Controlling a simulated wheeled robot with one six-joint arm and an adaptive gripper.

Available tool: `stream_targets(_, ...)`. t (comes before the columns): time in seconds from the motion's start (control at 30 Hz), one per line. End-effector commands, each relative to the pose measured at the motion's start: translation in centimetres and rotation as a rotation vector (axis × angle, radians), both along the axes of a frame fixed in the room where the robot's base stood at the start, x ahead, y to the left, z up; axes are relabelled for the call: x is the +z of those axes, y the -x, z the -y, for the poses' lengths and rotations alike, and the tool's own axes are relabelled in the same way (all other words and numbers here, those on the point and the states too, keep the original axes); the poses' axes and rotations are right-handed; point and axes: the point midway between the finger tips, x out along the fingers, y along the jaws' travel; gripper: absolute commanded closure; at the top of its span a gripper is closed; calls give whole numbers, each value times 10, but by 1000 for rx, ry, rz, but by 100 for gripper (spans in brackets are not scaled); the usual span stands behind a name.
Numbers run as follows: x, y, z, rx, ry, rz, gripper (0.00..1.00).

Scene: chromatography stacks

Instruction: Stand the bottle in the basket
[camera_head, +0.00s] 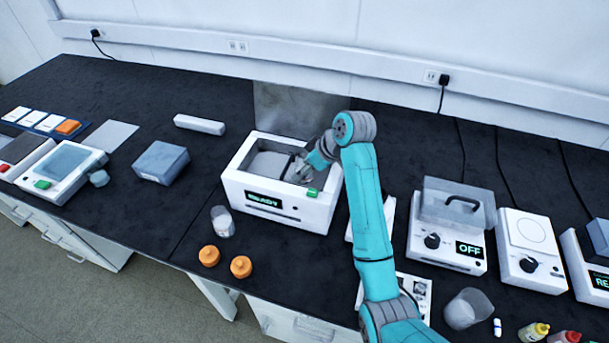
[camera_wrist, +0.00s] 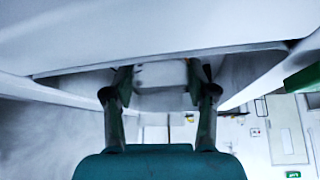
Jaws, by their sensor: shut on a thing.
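The white bath unit (camera_head: 284,206) with a green READY display stands in the middle of the bench, its top open. A grey basket-like insert (camera_head: 268,166) shows inside it; its full shape is hidden. My gripper (camera_head: 303,174) reaches down into the right side of the opening. In the wrist view, its two dark fingers (camera_wrist: 160,88) are closed on a pale thing (camera_wrist: 160,74), apparently the bottle. Most of it is hidden by the fingers and the unit's rim, so I cannot tell whether it touches the basket floor.
A clear vessel (camera_head: 222,221) and two orange caps (camera_head: 209,255) (camera_head: 241,266) sit in front of the unit. A grey panel (camera_head: 298,108) stands behind it. A covered device reading OFF (camera_head: 447,243) is to the right. A grey-blue block (camera_head: 161,162) lies to the left.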

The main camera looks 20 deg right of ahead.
Motion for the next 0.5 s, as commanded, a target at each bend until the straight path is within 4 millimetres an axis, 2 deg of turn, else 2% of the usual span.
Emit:
stream_targets(0.1,-18,1,0,-1,-1,-3,86)
stream_targets(0.2,-27,0,0,0,0,-2,86)
stream_targets(0.5,-29,0,0,-1,0,0,86)
